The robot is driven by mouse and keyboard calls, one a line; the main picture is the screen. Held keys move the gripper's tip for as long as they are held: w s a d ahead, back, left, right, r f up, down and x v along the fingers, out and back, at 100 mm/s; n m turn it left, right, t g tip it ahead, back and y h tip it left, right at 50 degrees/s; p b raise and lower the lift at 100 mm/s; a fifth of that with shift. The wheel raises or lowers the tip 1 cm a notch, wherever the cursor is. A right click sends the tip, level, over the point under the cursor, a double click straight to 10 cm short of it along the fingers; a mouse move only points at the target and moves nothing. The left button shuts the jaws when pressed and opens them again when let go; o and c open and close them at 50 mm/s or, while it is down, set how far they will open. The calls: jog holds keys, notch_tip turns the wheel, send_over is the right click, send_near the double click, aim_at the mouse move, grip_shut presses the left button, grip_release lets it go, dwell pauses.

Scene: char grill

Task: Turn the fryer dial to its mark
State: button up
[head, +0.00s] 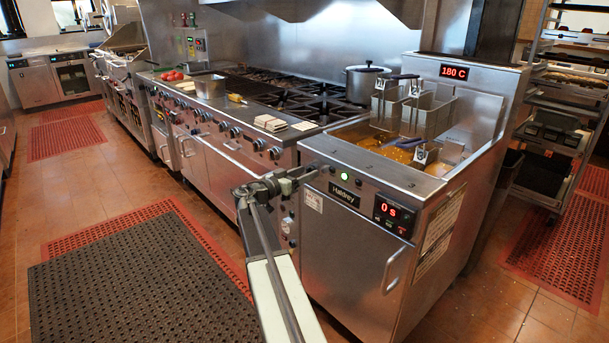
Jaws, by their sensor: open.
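The fryer (345,265) is a steel cabinet at the right of the cooking line. Its sloped front panel carries a lit green light (344,177), a name label and a red timer display (393,214) reading 0 s. The dial cannot be made out clearly; my fingers cover that part of the panel. I cannot tell whether they touch it.
Baskets (428,110) hang above the fryer's oil, with more handles low in the vat. A range with several knobs and a lidded pot (367,82) stands left of the fryer. A wheeled rack (560,120) stands at right. A dark mat (140,285) covers open floor at left.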

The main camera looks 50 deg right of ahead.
grip_shut()
